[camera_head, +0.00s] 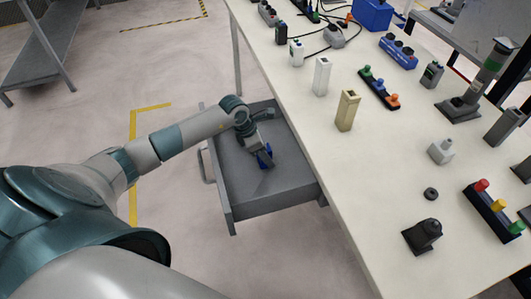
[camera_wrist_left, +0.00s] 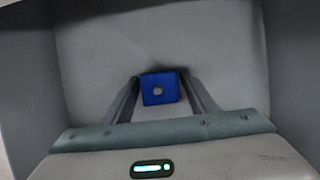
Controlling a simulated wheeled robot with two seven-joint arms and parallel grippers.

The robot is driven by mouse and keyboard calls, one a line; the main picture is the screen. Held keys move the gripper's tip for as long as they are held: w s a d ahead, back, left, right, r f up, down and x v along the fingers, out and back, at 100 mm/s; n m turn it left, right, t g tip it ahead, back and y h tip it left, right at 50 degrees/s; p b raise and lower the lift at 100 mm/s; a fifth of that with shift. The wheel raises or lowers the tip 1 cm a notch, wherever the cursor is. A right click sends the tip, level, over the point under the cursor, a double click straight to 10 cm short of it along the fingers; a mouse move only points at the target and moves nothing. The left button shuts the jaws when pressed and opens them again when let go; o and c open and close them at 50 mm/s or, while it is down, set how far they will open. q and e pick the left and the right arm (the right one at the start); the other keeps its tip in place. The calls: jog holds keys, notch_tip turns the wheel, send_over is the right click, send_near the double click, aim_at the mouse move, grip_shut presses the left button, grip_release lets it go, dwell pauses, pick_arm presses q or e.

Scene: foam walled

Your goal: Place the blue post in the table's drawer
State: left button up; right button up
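The blue post (camera_head: 265,156) is inside the grey open drawer (camera_head: 280,196) at the table's left side. My left gripper (camera_head: 262,152) reaches down into the drawer with its fingers on either side of the post. In the left wrist view the post's square end with a round hole (camera_wrist_left: 158,88) sits between the two fingertips (camera_wrist_left: 160,82), which look closed against its sides. Whether the post touches the drawer floor is hard to tell. My right gripper is out of view.
The drawer walls (camera_wrist_left: 32,75) stand around the gripper. The pale table (camera_head: 390,175) holds a beige post (camera_head: 347,110), a white post (camera_head: 321,76), a black-based button strip (camera_head: 379,88) and several other parts. The drawer floor around the post looks clear.

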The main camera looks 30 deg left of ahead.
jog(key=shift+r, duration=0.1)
pick_arm(q)
jog(key=shift+r, duration=0.15)
jog(key=shift+a+r, duration=0.1)
jog(key=shift+r, duration=0.15)
jog(key=b+v, duration=0.1)
jog(key=v, duration=1)
jog(key=shift+s+r, duration=0.15)
jog(key=shift+r, duration=0.05)
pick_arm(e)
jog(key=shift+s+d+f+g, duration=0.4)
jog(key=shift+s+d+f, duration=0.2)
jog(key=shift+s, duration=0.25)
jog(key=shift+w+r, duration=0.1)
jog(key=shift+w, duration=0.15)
